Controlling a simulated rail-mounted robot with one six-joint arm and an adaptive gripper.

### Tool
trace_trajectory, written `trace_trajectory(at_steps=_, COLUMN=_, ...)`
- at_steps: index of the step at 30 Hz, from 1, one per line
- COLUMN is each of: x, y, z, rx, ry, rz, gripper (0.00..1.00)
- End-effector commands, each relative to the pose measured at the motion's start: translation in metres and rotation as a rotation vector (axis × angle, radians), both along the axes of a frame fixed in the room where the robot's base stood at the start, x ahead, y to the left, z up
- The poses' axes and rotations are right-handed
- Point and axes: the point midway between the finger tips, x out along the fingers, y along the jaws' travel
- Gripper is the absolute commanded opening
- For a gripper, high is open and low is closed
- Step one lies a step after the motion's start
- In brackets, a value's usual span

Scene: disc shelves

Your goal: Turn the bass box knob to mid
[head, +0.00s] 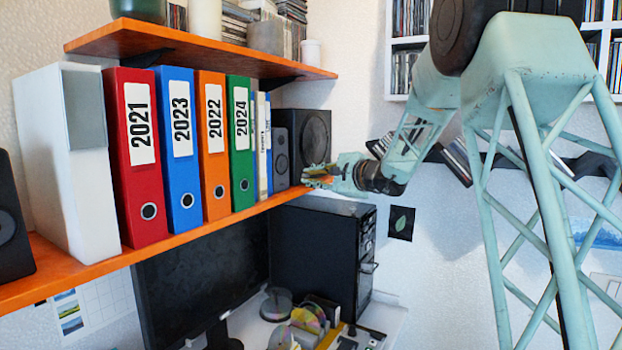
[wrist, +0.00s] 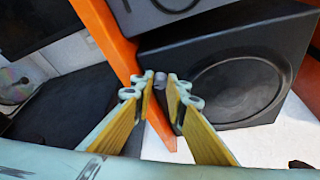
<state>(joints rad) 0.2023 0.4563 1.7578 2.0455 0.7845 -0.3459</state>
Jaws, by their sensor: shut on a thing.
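The bass box (head: 302,138) is a dark box with a large round cone, on the orange shelf's right end in the head view. The wrist view shows it close up, turned on its side (wrist: 222,76). Its small grey knob (wrist: 160,78) shows between my fingertips, near the box's edge by the shelf. My gripper (head: 312,177) reaches the lower front of the box from the right. In the wrist view my gripper (wrist: 161,94) has its fingertips closed on the knob. The knob's pointer or marks are not visible, so its setting cannot be told.
A smaller grey speaker (head: 281,157) stands left of the bass box. Several binders (head: 185,140) line the orange shelf (head: 155,253). Below are a black computer tower (head: 318,252) and a monitor (head: 195,275). Another orange shelf (head: 200,45) hangs above. The space right of the box holds my arm.

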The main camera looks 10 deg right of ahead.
Motion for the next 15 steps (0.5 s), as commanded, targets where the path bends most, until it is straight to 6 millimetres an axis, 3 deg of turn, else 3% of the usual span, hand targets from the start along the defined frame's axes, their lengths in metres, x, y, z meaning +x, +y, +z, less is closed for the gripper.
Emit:
trace_trajectory(at_steps=2, x=-0.0001, y=0.0001, z=-0.0002, rx=0.000, ry=0.000, rz=0.000, gripper=0.03)
trace_trajectory(at_steps=3, x=-0.0001, y=0.0001, z=-0.0003, rx=0.000, ry=0.000, rz=0.000, gripper=0.16)
trace_trajectory(at_steps=7, x=-0.0001, y=0.0001, z=-0.0004, rx=0.000, ry=0.001, rz=0.000, gripper=0.27)
trace_trajectory(at_steps=15, x=-0.0002, y=0.0000, z=-0.0007, rx=0.001, ry=0.001, rz=0.000, gripper=0.27)
